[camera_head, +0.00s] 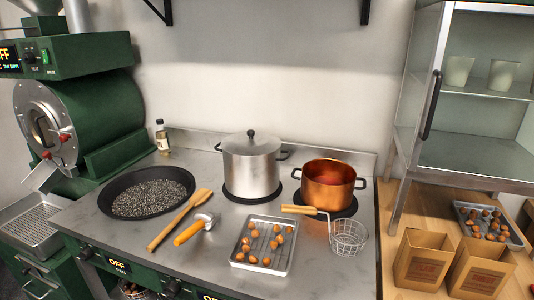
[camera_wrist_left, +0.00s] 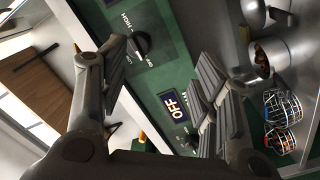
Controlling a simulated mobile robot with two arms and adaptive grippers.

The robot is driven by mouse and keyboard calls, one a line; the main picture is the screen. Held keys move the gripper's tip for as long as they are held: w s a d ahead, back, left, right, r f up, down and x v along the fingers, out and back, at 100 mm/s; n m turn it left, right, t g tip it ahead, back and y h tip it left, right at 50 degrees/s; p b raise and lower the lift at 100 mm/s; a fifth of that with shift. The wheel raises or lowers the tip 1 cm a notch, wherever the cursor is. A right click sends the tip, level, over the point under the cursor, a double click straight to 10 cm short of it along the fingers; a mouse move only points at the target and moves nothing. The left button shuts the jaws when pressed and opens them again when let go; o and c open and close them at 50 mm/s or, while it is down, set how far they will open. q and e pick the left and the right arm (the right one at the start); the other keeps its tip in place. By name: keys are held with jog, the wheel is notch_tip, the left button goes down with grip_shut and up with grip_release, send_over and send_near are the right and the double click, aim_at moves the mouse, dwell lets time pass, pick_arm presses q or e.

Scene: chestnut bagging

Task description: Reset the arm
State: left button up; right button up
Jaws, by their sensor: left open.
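My left gripper (camera_wrist_left: 165,80) shows only in the left wrist view. Its dark fingers are spread apart with nothing between them. Behind the fingers is the green control panel (camera_wrist_left: 140,18) with a black knob (camera_wrist_left: 150,44) and an OFF display (camera_wrist_left: 174,105). I cannot tell whether a finger touches the panel. Neither gripper shows in the head view, and my right gripper is in no view.
The stove top (camera_head: 130,243) holds a steel pot (camera_head: 250,165), copper pot (camera_head: 328,187), black pan (camera_head: 148,193), chestnut tray (camera_head: 262,271) and wire basket (camera_head: 348,236). Paper bags (camera_head: 423,262) stand right. A green roaster (camera_head: 90,115) stands left. Wire baskets (camera_wrist_left: 282,106) show in the wrist view.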

pick_arm(q)
jog(key=s+a+f+m+g+y+p, duration=0.1)
jog(key=s+a+f+m+g+y, duration=0.25)
jog(key=f, duration=1.05)
jog(key=s+a+f+m+g, duration=0.3)
jog(key=s+a+f+g, duration=0.25)
jog(key=f, duration=0.75)
jog(key=s+a+f+m+g+y, duration=0.1)
jog(key=s+a+f+g, duration=0.2)
jog(key=s, duration=0.6)
jog(key=s+a+f+m+g+y, duration=0.1)
jog(key=s+a+f+g+y, duration=0.1)
jog(key=s+a+f, duration=0.5)
jog(key=s+f+g, duration=0.1)
jog(key=s, duration=0.2)
jog(key=shift+a+f+g+p, duration=0.25)
jog(key=shift+f+g+p, duration=0.05)
jog(key=shift+g+p, duration=0.1)
